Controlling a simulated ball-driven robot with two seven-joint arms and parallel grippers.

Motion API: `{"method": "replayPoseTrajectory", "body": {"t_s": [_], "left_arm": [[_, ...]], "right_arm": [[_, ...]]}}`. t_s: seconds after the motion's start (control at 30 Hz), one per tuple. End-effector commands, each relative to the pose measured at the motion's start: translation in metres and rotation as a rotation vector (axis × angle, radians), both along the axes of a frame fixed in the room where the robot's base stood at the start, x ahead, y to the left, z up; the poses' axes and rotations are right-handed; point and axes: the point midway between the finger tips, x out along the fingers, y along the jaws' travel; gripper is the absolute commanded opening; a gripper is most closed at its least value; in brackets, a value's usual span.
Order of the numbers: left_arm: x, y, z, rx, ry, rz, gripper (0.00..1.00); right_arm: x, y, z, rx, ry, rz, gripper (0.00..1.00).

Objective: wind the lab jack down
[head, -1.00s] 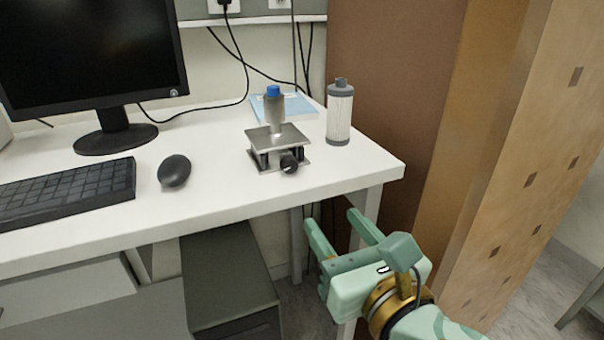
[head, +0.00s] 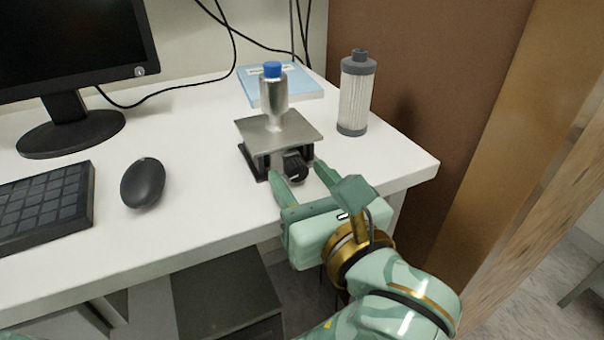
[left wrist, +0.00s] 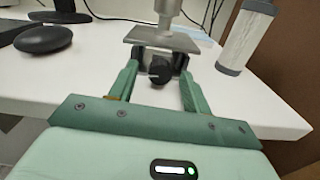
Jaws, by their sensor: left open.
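The lab jack (head: 279,131) stands on the white desk, its metal top plate raised above its base. A metal bottle with a blue cap (head: 273,92) stands upright on the plate. The jack's black knob (head: 295,168) faces the desk's front edge. My left gripper (head: 306,172) is open, with its green fingers on either side of the knob in the head view. In the left wrist view the knob (left wrist: 160,73) shows between the fingertips, and the jack's top plate (left wrist: 162,39) is just beyond. I cannot tell whether the fingers touch the knob. My right gripper is not in view.
A clear ribbed canister with grey ends (head: 355,95) stands right of the jack. A blue book (head: 303,83) lies behind it. A black mouse (head: 144,183), keyboard (head: 45,207) and monitor (head: 70,50) are to the left. A brown panel (head: 420,90) rises at the right.

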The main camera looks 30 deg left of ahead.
Motion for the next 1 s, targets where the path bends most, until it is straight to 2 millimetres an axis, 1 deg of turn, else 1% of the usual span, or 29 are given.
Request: {"method": "replayPoseTrajectory", "body": {"t_s": [0.03,0.07,0.1,0.17,0.2,0.23,0.37,0.5,0.63,0.73,0.87,0.9,0.97,1.0], "left_arm": [[0.0,0.0,0.0,0.0,0.0,0.0,0.49],[0.0,0.0,0.0,0.0,0.0,0.0,0.46],[0.0,0.0,0.0,0.0,0.0,0.0,0.35],[0.0,0.0,0.0,0.0,0.0,0.0,0.18],[0.0,0.0,0.0,0.0,0.0,0.0,0.07],[0.0,0.0,0.0,0.0,0.0,0.001,0.04],[0.0,0.0,-0.001,-0.009,-0.01,0.0,0.04],[0.001,0.0,-0.003,-0.095,-0.116,0.0,0.04],[0.001,0.0,-0.002,-0.151,-0.189,0.0,0.04],[0.0,0.0,-0.001,-0.156,-0.198,0.0,0.04],[0.0,0.0,-0.001,-0.155,-0.196,0.0,0.04],[0.0,0.0,-0.001,-0.155,-0.196,0.0,0.29],[0.0,0.0,0.0,-0.154,-0.196,0.0,0.46],[0.0,0.0,0.0,-0.154,-0.196,0.0,0.49]], "right_arm": [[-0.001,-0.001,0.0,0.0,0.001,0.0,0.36],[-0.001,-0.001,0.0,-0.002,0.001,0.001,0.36],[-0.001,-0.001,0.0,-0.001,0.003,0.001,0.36],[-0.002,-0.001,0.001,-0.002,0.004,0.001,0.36],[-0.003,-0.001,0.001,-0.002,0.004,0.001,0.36],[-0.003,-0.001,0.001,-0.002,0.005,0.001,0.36],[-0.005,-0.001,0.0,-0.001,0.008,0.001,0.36],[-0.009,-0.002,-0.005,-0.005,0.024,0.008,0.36],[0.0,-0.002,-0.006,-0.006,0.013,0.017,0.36],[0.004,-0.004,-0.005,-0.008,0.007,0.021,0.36],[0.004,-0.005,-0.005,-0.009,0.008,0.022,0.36],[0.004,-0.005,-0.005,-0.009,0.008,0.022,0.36],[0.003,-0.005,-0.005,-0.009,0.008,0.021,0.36],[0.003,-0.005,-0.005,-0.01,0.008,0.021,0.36]]}}
